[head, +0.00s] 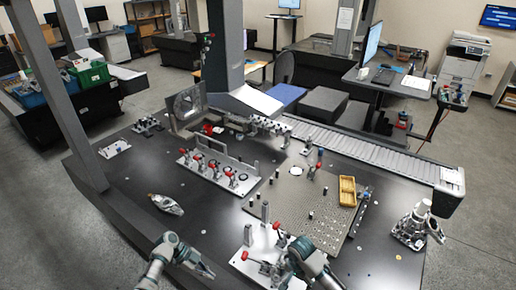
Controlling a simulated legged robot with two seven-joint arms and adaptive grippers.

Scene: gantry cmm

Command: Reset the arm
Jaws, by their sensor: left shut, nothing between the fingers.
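My left arm comes in at the bottom, and its gripper (205,270) is shut and empty, pointing right above the front part of the dark table (130,185). My right arm (307,256) comes in at the bottom, right of the left one. Its gripper overlaps a pale fixture plate (245,262) with red-handled clamps. I cannot make out its fingers clearly.
A perforated plate (290,205) carries a yellow tray (347,190). A clamp fixture (218,172) stands behind. A grey metal part (166,204) lies at left; a silver device (415,225) stands at right. Gantry columns (75,110) rise at left.

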